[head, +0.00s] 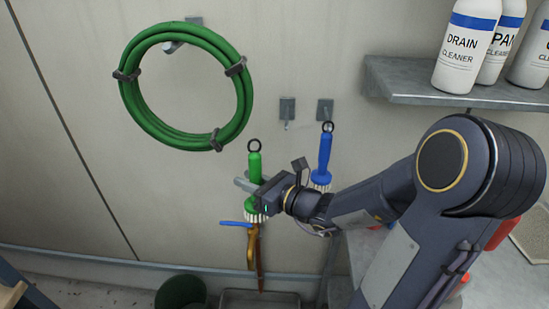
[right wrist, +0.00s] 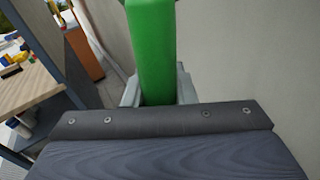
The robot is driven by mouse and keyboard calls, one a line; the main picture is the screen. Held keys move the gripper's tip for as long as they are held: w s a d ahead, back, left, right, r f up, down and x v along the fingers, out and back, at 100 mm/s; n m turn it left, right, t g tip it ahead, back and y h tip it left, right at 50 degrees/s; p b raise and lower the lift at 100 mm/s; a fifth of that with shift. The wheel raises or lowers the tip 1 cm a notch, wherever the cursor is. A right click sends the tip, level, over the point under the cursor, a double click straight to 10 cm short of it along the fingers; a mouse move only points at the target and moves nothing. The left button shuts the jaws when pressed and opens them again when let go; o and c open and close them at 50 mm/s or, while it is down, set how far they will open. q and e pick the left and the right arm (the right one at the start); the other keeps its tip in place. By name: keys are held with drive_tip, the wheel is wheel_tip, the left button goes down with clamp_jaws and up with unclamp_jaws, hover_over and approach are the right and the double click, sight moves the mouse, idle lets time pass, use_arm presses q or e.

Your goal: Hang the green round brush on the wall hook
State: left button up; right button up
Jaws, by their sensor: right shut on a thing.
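The green round brush (head: 255,166) is upright in the head view, with a black ring at its top and pale bristles at its bottom. My right gripper (head: 246,184) is shut on its green handle. The handle (right wrist: 152,50) also shows in the right wrist view, between the fingers. A grey wall hook (head: 287,109) is above and to the right of the brush's ring, and the two are apart. A second grey hook (head: 325,110) is to its right, with a blue brush (head: 324,155) hanging below it. My left gripper is not in view.
A coiled green hose (head: 136,105) hangs on the wall at upper left. A grey shelf (head: 440,92) with white cleaner bottles (head: 466,45) is at upper right. A brass tap with a blue lever (head: 235,223) is below the brush.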

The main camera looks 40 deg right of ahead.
drive_tip(key=s+d+r+m+h+p, duration=0.1)
drive_tip(key=s+d+m+h+p, duration=0.1)
drive_tip(key=s+d+h, duration=0.1)
drive_tip(key=shift+s+d+r+m+h, duration=0.25)
drive_tip(key=shift+s+d+m+h, duration=0.25)
drive_tip(key=shift+s, duration=0.55)
drive_tip(key=shift+s+d+f, duration=0.1)
drive_tip(key=shift+s+d, duration=0.05)
drive_tip(key=shift+d, duration=0.1)
clamp_jaws()
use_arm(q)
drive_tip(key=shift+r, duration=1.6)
use_arm(e)
drive_tip(key=w+d+f, duration=0.1)
drive_tip(key=w+d, duration=0.5)
drive_tip(key=w, duration=0.2)
drive_tip(key=shift+d+f, duration=0.3)
drive_tip(key=shift+f, duration=0.1)
drive_tip(key=o, duration=1.1)
unclamp_jaws()
